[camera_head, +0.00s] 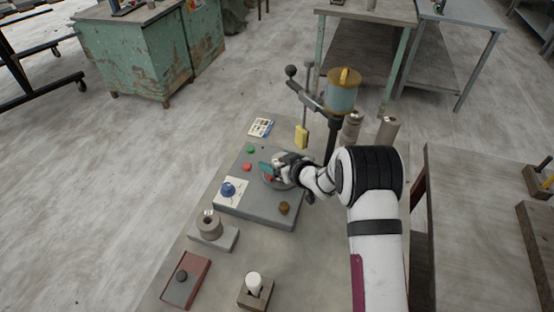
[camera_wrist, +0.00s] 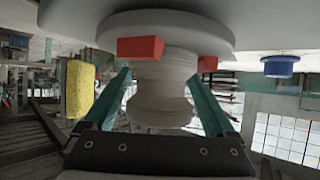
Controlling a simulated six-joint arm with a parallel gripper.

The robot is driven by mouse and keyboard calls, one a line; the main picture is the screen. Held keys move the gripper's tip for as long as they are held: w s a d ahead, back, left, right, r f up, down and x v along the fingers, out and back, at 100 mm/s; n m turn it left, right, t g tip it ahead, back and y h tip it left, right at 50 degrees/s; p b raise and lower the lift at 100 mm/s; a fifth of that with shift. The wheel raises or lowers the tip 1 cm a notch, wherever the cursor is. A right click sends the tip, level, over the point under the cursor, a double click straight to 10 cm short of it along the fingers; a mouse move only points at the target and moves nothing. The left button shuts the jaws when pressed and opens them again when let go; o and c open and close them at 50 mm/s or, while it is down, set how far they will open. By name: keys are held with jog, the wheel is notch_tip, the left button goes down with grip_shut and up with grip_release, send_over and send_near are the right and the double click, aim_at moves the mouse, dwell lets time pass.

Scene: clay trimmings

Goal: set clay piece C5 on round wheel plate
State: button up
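In the head view the round wheel plate (camera_head: 268,181) lies on the grey wheel base, partly hidden by my gripper (camera_head: 275,169). The wrist view appears upside down, with the pale round plate (camera_wrist: 188,32) across the top. A pale, waisted clay piece (camera_wrist: 162,95) stands on or just at the plate, in line with its middle. No label is readable on it. My gripper's teal fingers (camera_wrist: 164,88) straddle it, their tips close to its sides near the plate. I cannot tell whether they press on it. Red blocks (camera_wrist: 141,47) sit at the plate beside the clay.
A blue knob (camera_head: 228,190) stands left of the plate on a white card. A brown knob (camera_head: 284,208) is at the base's front. A yellow sponge (camera_head: 301,137) hangs behind, near a post with a blue pot (camera_head: 341,97). A grey ring-shaped piece (camera_head: 209,225) stands front left.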

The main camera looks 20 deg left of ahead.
jog(key=shift+o, duration=0.3)
jog(key=shift+d+r, duration=0.15)
jog(key=shift+r, duration=0.1)
jog(key=s+d+r+m+h, duration=0.2)
jog(key=s+d+r+h, duration=0.15)
jog(key=d, duration=0.45)
jog(key=s+d+r+m+h, duration=0.25)
jog(key=d+r, duration=0.25)
jog(key=d, duration=0.3)
jog(key=s+d+r+m+h, duration=0.2)
jog(key=s+d+r, duration=0.2)
jog(key=d, duration=0.3)
jog(key=s+d+r+m+g+h, duration=0.1)
jog(key=s+d+m+g, duration=0.15)
jog(key=s, duration=0.55)
jog(key=s+d+r+m+g+h, duration=0.15)
jog(key=s+d+m, duration=0.25)
jog(key=s, duration=0.5)
jog(key=s+a+m+g+y, duration=0.2)
jog(key=s+a+g+y, duration=0.1)
jog(key=s, duration=1.1)
jog(key=shift+a+r+m+g, duration=0.25)
jog(key=shift+a+g, duration=0.25)
jog(key=shift+a, duration=0.35)
